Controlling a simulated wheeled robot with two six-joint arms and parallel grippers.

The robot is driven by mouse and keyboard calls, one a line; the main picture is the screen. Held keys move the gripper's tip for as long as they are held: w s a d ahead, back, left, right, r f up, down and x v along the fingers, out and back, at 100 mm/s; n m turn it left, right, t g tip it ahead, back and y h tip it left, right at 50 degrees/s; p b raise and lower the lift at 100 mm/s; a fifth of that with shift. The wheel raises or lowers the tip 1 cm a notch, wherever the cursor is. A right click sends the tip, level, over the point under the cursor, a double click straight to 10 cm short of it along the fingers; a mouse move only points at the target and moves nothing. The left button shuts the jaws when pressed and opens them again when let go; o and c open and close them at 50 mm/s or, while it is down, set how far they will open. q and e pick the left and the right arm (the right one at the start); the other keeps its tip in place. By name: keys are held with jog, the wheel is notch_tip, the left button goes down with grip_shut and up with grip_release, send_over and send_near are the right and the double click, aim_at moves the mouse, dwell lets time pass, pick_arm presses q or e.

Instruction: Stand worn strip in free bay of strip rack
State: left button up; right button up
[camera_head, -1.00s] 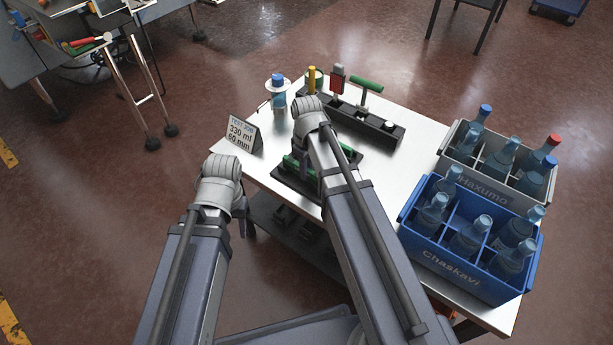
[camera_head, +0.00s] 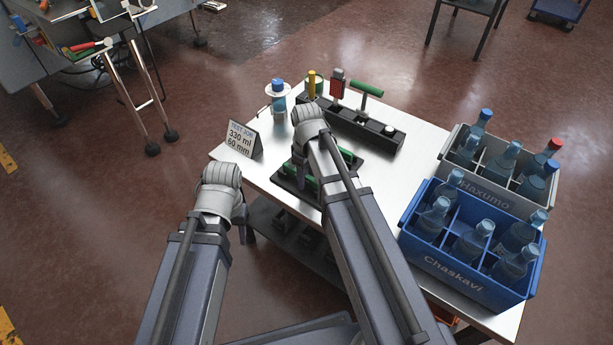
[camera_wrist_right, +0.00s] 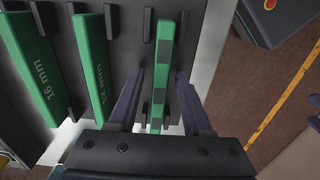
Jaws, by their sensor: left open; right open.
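In the right wrist view, a green strip with dark patches (camera_wrist_right: 161,75) lies lengthwise between the fingers of my right gripper (camera_wrist_right: 159,82), which is open around it. This patched strip looks like the worn one. Beside it, a green strip (camera_wrist_right: 90,65) and a wider green strip marked 16 mm (camera_wrist_right: 38,65) sit on the dark strip rack (camera_wrist_right: 65,20) among short black posts. In the head view the rack (camera_head: 291,184) is mostly hidden by my right arm. My left gripper (camera_head: 246,228) is open, low at the table's left edge, and mostly hidden behind its wrist.
A black holder (camera_head: 375,129) with upright tools stands at the back of the white table (camera_head: 420,150). A grey crate (camera_head: 497,195) and a blue crate (camera_head: 455,278) of bottles fill the right side.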

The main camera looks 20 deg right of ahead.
aim_at(306, 175)
jog(key=shift+r, duration=0.1)
notch_tip(306, 175, up, 12)
jog(key=p, duration=1.2)
jog(key=s+a+m+h, duration=0.1)
jog(key=s+a+m, duration=0.2)
jog(key=s+a, duration=0.8)
jog(key=shift+s+m, duration=0.4)
jog(key=shift+s, duration=0.85)
